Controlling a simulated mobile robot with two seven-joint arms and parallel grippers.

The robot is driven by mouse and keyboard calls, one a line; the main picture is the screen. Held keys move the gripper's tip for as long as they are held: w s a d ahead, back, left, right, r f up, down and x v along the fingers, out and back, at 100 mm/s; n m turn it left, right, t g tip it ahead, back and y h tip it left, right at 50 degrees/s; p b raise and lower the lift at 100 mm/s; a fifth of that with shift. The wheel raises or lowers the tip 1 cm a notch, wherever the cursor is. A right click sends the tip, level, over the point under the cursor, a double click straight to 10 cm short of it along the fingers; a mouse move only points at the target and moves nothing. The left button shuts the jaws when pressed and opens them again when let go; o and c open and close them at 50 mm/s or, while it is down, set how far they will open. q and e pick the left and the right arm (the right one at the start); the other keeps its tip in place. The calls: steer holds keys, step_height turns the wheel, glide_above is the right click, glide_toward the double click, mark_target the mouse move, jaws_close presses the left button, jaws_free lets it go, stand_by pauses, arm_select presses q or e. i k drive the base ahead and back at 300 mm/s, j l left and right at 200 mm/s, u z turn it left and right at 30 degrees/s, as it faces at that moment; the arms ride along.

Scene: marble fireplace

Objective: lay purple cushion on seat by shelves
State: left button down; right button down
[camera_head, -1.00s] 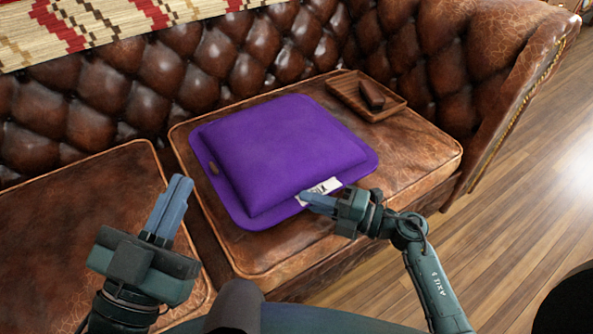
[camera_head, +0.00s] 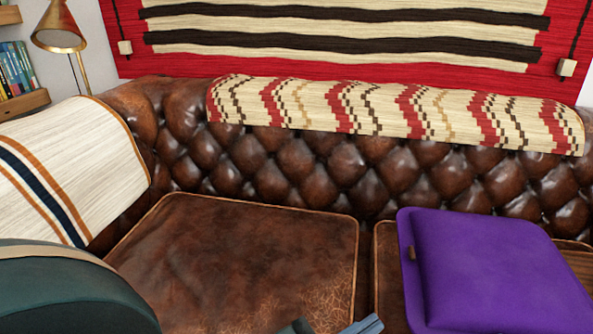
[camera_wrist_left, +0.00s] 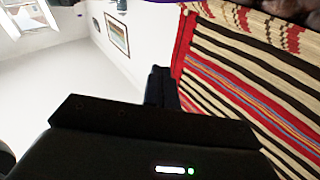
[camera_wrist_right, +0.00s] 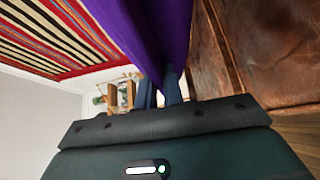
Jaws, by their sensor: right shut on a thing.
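The purple cushion (camera_head: 490,265) is at the right of the head view, over the right seat (camera_head: 390,280). I cannot tell whether it is clear of the leather. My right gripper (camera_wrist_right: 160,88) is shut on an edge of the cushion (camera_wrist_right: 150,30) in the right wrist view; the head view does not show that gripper. The left seat (camera_head: 235,260), on the side of the shelves (camera_head: 22,104), is bare brown leather. My left gripper (camera_head: 365,326) barely shows at the bottom of the head view. Its fingers are together and empty in the left wrist view (camera_wrist_left: 160,88).
A tufted leather back (camera_head: 290,165) runs behind both seats, with a patterned throw (camera_head: 400,108) on top. A striped cloth (camera_head: 60,165) covers the left arm of the sofa. A brass lamp (camera_head: 60,35) stands behind it.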

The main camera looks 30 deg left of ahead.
mark_target(221, 264)
steer(key=k+j+u, duration=0.15)
steer(key=j, duration=0.4)
steer(key=k+j+u, duration=0.2)
steer(key=j, duration=0.4)
steer(key=j+u, duration=0.15)
steer(key=j, duration=0.45)
steer(key=k+j+u, duration=0.15)
steer(key=j, duration=0.5)
